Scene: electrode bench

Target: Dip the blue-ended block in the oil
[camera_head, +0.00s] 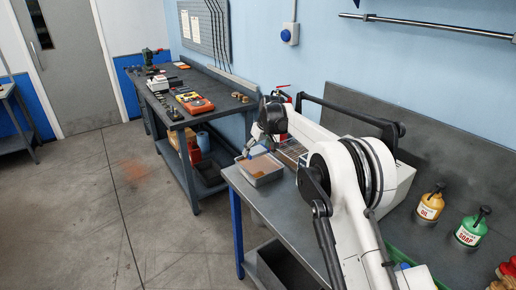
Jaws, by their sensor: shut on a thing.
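My gripper (253,143) is at the far left end of the near bench, small in view and partly dark against the arm. It points down over a shallow grey tray (272,178) with a flat brown-orange surface inside. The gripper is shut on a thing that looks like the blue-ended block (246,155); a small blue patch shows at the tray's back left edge. I cannot tell whether the block touches the brown surface. A yellow pump bottle marked OIL (430,206) stands at the right of the bench.
A green soap bottle (470,231) stands beside the oil bottle, with red items at the right edge. A compartmented box (291,152) sits behind the tray, close to my arm. A second bench (180,108) with tools stands beyond. The floor at left is clear.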

